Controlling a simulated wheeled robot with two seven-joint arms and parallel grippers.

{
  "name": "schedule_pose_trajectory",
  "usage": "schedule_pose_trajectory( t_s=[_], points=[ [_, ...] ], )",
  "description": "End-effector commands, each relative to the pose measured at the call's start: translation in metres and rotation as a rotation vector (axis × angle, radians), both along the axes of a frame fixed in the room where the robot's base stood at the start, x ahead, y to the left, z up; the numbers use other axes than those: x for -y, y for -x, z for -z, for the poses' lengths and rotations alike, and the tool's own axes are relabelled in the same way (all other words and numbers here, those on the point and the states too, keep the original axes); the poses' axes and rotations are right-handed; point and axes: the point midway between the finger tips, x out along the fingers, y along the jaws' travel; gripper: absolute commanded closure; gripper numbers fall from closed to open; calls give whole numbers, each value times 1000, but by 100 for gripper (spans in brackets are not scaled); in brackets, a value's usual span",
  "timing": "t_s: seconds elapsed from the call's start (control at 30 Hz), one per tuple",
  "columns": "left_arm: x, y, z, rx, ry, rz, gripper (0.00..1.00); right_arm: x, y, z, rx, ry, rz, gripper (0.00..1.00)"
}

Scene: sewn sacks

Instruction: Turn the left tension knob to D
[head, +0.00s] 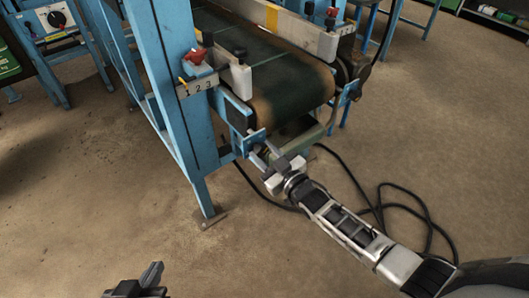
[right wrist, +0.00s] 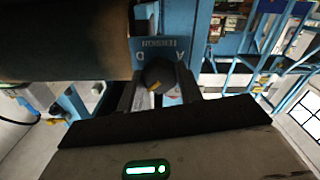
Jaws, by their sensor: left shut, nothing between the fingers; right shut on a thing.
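The left tension knob (right wrist: 158,72) is a dark round knob with a yellow mark, seen in the right wrist view. The mark lies toward the bottom of the picture, a little left of the knob's middle. My left gripper (head: 151,273) is shut and empty at the bottom of the head view, away from the conveyor.
The dark green conveyor belt (head: 285,85) runs away behind the knob. A red knob (head: 195,57) sits above a 1-2-3 plate (head: 198,87). A blue leg (head: 190,150) stands left of my right gripper. Black cable (head: 385,188) lies on the floor. The left floor is clear.

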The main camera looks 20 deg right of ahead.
Motion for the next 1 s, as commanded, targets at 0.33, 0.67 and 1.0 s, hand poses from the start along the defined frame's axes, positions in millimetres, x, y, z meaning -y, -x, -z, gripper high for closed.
schedule_pose_trajectory(
  t_s=[0.33,0.67,1.0],
  points=[
    [0,-1,0,3,1,0,100,1,1,2,-116,-308,1,87],
    [0,-2,0,11,1,-1,100,0,1,2,-223,-604,1,87],
    [0,-3,1,24,1,1,100,0,1,3,-330,-897,1,87]
  ],
)
